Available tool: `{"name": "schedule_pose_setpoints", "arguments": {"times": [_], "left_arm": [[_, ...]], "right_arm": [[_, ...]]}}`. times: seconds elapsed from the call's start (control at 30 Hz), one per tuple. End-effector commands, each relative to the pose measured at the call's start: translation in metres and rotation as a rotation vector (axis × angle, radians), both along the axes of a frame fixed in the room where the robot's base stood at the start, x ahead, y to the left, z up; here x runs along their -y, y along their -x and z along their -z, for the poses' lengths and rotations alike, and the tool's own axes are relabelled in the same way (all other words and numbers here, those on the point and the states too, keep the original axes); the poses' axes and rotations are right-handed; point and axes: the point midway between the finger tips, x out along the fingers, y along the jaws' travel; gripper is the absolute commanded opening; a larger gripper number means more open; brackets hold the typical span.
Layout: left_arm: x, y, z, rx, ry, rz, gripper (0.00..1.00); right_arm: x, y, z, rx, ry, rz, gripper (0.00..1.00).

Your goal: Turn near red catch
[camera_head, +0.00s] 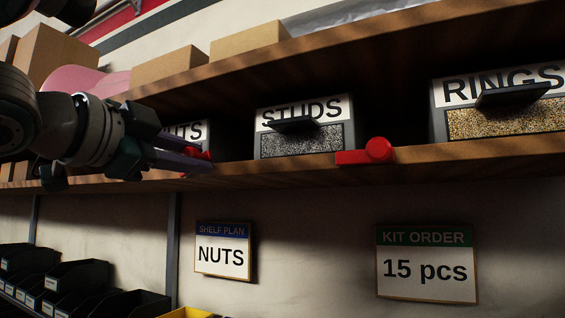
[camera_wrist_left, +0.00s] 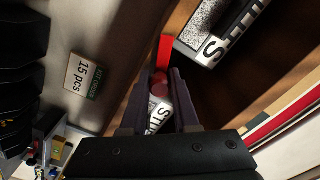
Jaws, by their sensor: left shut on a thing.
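My left gripper (camera_head: 205,160) is shut on the red catch (camera_head: 206,154) on the shelf's front edge by the NUTS bin (camera_head: 190,131). The fingers hide most of this catch in the head view. In the left wrist view its round red knob (camera_wrist_left: 158,84) sits between the two dark fingers, and a red bar (camera_wrist_left: 165,52) shows just beyond the fingertips. A second red catch (camera_head: 378,150) is on the shelf edge between the STUDS bin (camera_head: 305,128) and the RINGS bin (camera_head: 500,105); its bar points left from the knob. My right gripper is not in view.
The wooden shelf (camera_head: 235,175) runs across, with cardboard boxes (camera_head: 168,66) on the board above. Below hang a NUTS shelf plan sign (camera_head: 222,257) and a kit order sign (camera_head: 427,270). Black bins (camera_head: 75,285) stand at lower left.

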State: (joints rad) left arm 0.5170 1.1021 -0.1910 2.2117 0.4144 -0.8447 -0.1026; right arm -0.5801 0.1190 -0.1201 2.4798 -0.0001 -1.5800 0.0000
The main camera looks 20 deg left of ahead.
Motion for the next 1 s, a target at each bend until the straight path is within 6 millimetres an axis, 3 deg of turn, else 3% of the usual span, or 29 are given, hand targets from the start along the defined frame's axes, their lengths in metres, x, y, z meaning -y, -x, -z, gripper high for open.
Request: {"name": "schedule_pose_setpoints", "arguments": {"times": [1.0], "left_arm": [[-0.029, -0.003, -0.023, -0.080, 0.947, -0.005, 0.00]], "right_arm": [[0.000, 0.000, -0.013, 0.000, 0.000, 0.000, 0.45]]}}
